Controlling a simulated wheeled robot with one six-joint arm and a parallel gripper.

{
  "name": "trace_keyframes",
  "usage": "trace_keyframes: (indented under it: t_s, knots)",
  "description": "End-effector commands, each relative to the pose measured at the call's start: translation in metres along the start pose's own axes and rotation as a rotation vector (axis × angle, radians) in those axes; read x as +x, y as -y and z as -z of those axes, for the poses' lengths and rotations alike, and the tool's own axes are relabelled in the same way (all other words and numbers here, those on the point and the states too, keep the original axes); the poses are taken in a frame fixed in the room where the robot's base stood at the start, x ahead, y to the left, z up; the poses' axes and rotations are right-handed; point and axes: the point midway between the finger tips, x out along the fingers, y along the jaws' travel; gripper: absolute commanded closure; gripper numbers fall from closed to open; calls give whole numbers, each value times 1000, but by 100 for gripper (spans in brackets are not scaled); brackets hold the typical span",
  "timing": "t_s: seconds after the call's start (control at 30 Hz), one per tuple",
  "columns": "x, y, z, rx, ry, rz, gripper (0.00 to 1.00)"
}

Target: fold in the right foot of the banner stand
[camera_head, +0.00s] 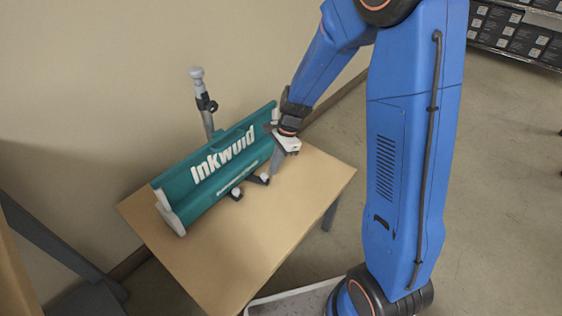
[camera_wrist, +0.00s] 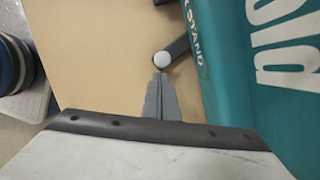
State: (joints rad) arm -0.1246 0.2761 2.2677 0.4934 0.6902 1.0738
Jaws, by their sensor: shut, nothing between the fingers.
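The teal banner stand (camera_head: 215,170) lies along the back of a small wooden table, with white end caps. Two short dark feet with pale round tips stick out at its front: the left foot (camera_head: 236,192) and the right foot (camera_head: 259,179). In the wrist view the right foot (camera_wrist: 178,48) juts out at a slant from the teal case (camera_wrist: 255,90), its white ball tip (camera_wrist: 162,60) just beyond my fingertips. My gripper (camera_head: 273,173) is shut and empty, right by that tip. It also shows in the wrist view (camera_wrist: 160,78); I cannot tell whether it touches.
The wooden table (camera_head: 250,250) is bare in front of the stand. A grey pole (camera_head: 206,115) with a clamp rises behind the stand, near the wall. A grey tray (camera_head: 290,302) lies below the table's front edge. Shelves with dark boxes (camera_head: 515,35) stand at the far right.

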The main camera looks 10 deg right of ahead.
Motion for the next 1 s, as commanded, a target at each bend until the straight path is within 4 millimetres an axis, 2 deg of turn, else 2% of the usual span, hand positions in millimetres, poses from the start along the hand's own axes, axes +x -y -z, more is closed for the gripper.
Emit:
trace_keyframes:
  t_s: [0.53, 0.7, 0.83, 1.0]
  knots:
    - [3, -1, -8, 20, 0, 6, 100]
    - [9, -3, -26, 126, 0, 40, 100]
    - [14, -1, -41, 129, 0, 41, 100]
    - [16, 0, -50, 131, 1, 41, 100]
